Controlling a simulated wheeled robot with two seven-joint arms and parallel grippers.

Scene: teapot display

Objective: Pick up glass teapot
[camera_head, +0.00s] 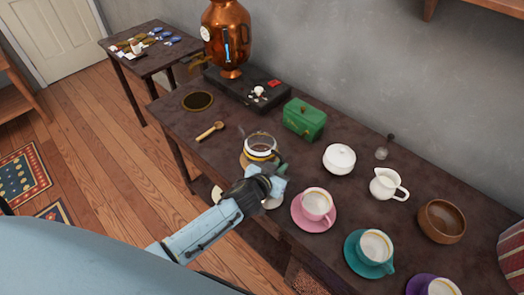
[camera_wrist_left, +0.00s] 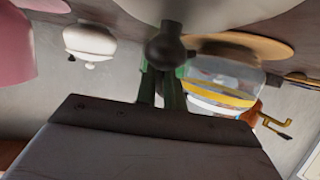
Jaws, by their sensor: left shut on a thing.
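My left gripper (camera_head: 281,169) is at the teapot's near right side. Its green fingers (camera_wrist_left: 163,85) are shut around a dark, knobbed part, seemingly the teapot's handle. The grip itself is partly hidden. My right gripper is in neither view.
A pink cup on its saucer (camera_head: 298,222) stands close right of my gripper. A white lidded bowl (camera_head: 339,159), a green box (camera_head: 304,119) and a wooden spoon (camera_head: 210,130) are nearby. A copper samovar (camera_head: 228,45) stands behind.

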